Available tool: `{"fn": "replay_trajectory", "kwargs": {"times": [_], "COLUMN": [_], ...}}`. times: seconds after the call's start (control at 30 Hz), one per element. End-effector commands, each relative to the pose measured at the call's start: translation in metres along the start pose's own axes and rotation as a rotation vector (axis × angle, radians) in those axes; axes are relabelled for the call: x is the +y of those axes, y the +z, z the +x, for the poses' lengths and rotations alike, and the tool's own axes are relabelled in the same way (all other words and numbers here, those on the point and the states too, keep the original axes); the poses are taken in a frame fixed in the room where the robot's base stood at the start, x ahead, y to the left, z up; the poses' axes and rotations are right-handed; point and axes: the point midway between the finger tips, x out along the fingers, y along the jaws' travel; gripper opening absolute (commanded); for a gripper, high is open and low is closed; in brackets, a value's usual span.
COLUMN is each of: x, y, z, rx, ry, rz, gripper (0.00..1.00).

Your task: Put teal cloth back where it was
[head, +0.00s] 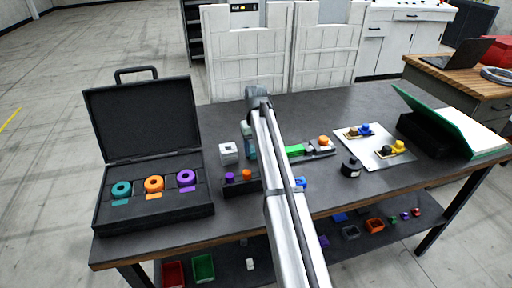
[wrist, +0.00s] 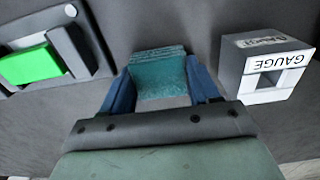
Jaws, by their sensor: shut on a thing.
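The teal cloth (wrist: 158,72) is a folded, layered block between the two blue fingers of my gripper (wrist: 160,95) in the wrist view. The gripper is shut on it, with a finger against each side. Grey tabletop shows around the cloth; I cannot tell whether it touches the table. In the head view my own arm hides most of the gripper (head: 250,140), and the cloth is not clearly visible there.
A white gauge block (wrist: 268,68) stands close right of the gripper in the wrist view. A fixture with a green block (wrist: 32,64) lies left. An open black case (head: 150,222) with coloured rings, a white board (head: 372,150) and a black pot (head: 351,168) share the table.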

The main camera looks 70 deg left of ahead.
Motion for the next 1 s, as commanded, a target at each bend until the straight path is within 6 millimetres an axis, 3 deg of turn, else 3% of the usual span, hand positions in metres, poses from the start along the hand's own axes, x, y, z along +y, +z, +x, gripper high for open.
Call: {"fn": "replay_trajectory", "kwargs": {"times": [0.3, 0.63, 0.77, 1.0], "x": [0.000, 0.000, 0.000, 0.000], "y": [0.000, 0.000, -0.001, -0.001], "z": [0.001, -0.005, -0.020, -0.064], "rx": [0.000, 0.001, 0.001, 0.002], "ry": [0.000, 0.000, 0.000, 0.000], "rz": [0.000, 0.000, 0.000, 0.000], "gripper": [0.86, 0.86, 0.86, 0.86]}}
